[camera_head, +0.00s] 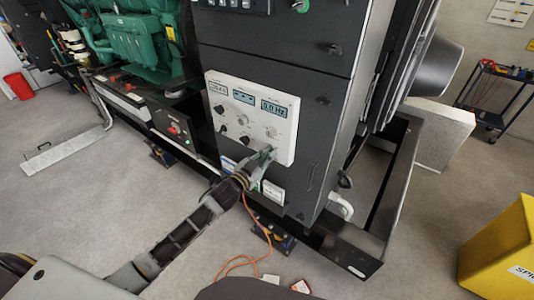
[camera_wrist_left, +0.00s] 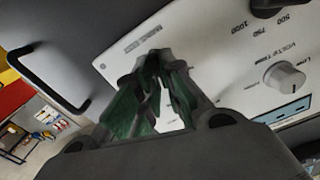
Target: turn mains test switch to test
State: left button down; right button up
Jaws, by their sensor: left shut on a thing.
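A white control panel (camera_head: 232,118) with displays and knobs sits on the front of a dark cabinet; it also shows in the left wrist view (camera_wrist_left: 215,60). My left gripper (camera_head: 268,152) is at the panel's lower right part. In the left wrist view its fingers (camera_wrist_left: 158,60) are close together against the panel. They are shut on the mains test switch, which they hide, so its position cannot be read. A light voltage trim knob (camera_wrist_left: 285,76) and a black knob (camera_wrist_left: 270,8) are apart from the fingers. My right gripper is out of view.
A green engine (camera_head: 135,40) stands at the left. A red-switched box (camera_head: 174,129) is left of the panel. An orange cable (camera_head: 250,235) lies on the floor below. A yellow container (camera_head: 500,245) and a blue cart (camera_head: 495,100) are at the right.

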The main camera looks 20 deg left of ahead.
pick_arm(q)
jog(key=shift+r+m, duration=0.15)
jog(key=shift+m, duration=1.15)
jog(key=c, duration=1.6)
grip_release()
jog(key=shift+o, duration=0.3)
jog(key=shift+w+d, duration=0.1)
jog(key=v, duration=1.2)
